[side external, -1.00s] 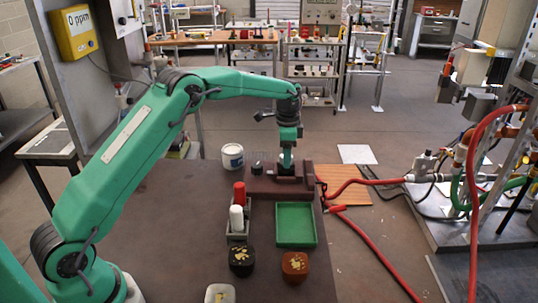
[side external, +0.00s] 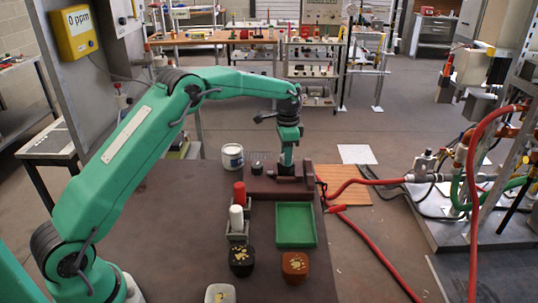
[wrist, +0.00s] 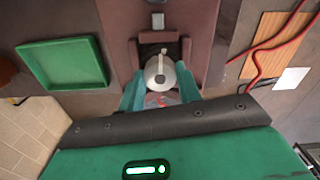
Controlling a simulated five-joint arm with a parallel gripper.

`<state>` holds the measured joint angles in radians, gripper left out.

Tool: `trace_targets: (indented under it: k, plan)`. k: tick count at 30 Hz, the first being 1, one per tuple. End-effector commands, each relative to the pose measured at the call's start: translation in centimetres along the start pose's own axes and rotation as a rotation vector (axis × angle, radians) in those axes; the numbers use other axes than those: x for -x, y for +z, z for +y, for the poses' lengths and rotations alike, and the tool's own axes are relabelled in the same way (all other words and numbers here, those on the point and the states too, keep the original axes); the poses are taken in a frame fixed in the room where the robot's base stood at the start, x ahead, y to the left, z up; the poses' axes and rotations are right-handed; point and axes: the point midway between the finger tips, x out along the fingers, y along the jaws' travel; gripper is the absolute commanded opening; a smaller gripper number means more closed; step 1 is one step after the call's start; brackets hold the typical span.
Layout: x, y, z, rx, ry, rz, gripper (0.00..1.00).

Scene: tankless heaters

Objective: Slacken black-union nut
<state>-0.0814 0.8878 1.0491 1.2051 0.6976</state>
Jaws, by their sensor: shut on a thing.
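My gripper (side external: 286,160) points down into the brown vise-like fixture (side external: 262,187) at the back edge of the bench. In the wrist view its two teal fingers (wrist: 160,92) stand on either side of a round, pale grey part, which I take to be the union nut (wrist: 160,70). The fingers are shut on it, and it sits inside the brown fixture (wrist: 120,22).
A green tray (side external: 279,240) lies in front of the fixture. Left of it is a caddy with a red bottle (side external: 239,191) and a white bottle (side external: 236,217). A black pot (side external: 241,260), brown pot (side external: 295,264) and white can (side external: 232,156) stand nearby. Red hoses (side external: 350,184) run right.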

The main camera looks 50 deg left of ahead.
Motion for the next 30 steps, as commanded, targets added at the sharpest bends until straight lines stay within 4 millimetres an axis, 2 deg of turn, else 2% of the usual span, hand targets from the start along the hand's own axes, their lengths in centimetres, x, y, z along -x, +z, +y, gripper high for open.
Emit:
trace_targets:
  k: [30]
  plan:
    - [0.11, -0.03, -0.01, 0.93, 0.0, 0.002, 0.11]
